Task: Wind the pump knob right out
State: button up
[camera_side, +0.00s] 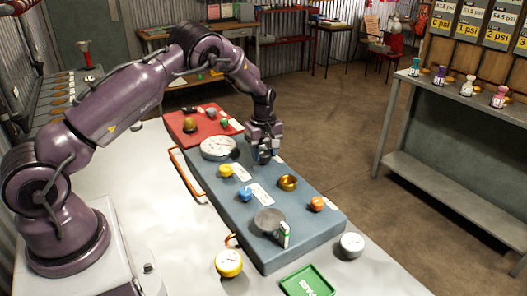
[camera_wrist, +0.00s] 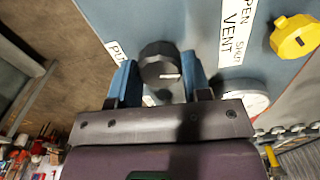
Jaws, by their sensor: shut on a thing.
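The pump knob (camera_wrist: 160,64) is a round black knob with a white mark, seen in the wrist view beside a partly hidden label starting "PU" (camera_wrist: 116,50). My gripper (camera_wrist: 160,80) has its blue fingers on either side of the knob and is shut on it. How far out the knob stands cannot be told.
A large white gauge (camera_side: 218,147) stands close to my gripper. A yellow knob (camera_side: 225,170), blue knob (camera_side: 245,194), brass fitting (camera_side: 288,182) and orange knob (camera_side: 316,204) sit along the panel. A green tray (camera_side: 308,282) lies at the near end. A red board (camera_side: 190,120) lies beyond.

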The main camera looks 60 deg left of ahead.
aim_at(264, 153)
jog(key=shift+d+n, duration=0.1)
jog(key=shift+n, duration=1.5)
jog(key=o, duration=0.9)
jog(key=shift+o, duration=0.2)
notch_tip(264, 153, up, 13)
